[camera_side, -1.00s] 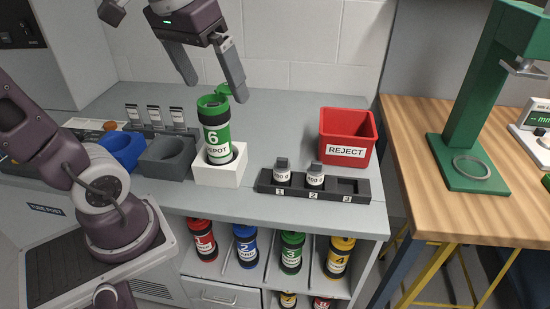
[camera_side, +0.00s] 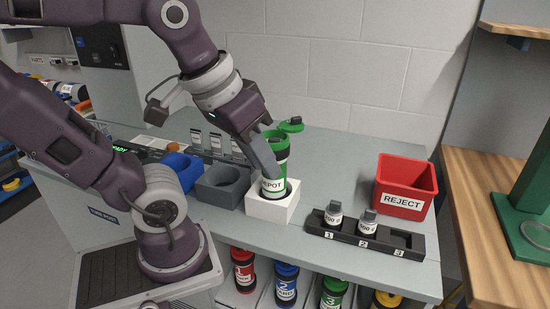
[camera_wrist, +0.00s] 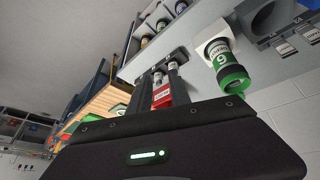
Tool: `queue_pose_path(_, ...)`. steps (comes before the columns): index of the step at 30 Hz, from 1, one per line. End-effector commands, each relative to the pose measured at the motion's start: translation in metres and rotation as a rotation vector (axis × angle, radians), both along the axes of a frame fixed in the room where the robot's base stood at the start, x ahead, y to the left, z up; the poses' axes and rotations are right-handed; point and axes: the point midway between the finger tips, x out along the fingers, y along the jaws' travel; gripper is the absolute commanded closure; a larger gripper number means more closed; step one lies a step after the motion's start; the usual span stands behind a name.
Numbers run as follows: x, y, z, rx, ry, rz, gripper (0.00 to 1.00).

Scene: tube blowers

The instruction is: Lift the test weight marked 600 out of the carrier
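The green carrier (camera_side: 277,160) stands upright in a white block (camera_side: 287,208), its green lid (camera_side: 291,125) swung open to the side. It also shows, marked 6, in the wrist view (camera_wrist: 224,62). No weight can be seen inside it. Two capped weights, (camera_side: 334,214) and (camera_side: 367,222), stand in slots 1 and 2 of the black rack; their labels are only partly legible. My gripper (camera_side: 268,156) overlaps the carrier in the side view. In the wrist view its fingers (camera_wrist: 163,82) are apart and empty, with the carrier off to their right.
The black rack (camera_side: 400,240) has slot 3 empty. A red REJECT bin (camera_side: 404,186) stands behind it. A grey holder (camera_side: 223,183) and a blue holder (camera_side: 180,168) stand left of the white block. Several colored carriers sit on the shelf below.

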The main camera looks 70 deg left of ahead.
Motion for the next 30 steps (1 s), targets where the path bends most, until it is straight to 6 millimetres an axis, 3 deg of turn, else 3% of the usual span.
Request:
queue_pose_path(3, 0.055, 0.052, 0.016, -0.2, 0.118, 0.636, 0.76)
queue_pose_path(6, 0.092, 0.113, 0.014, -0.345, 0.189, 1.227, 0.76)
queue_pose_path(9, 0.11, 0.169, 0.003, -0.431, 0.224, 1.698, 0.76)
queue_pose_path(12, 0.115, 0.203, -0.008, -0.468, 0.234, 1.983, 0.76)
queue_pose_path(15, 0.116, 0.215, -0.017, -0.479, 0.237, 2.088, 0.76)
queue_pose_path(25, 0.113, 0.211, -0.071, -0.48, 0.237, 2.09, 0.76)
queue_pose_path(30, 0.114, 0.211, -0.083, -0.481, 0.233, 2.088, 0.76)
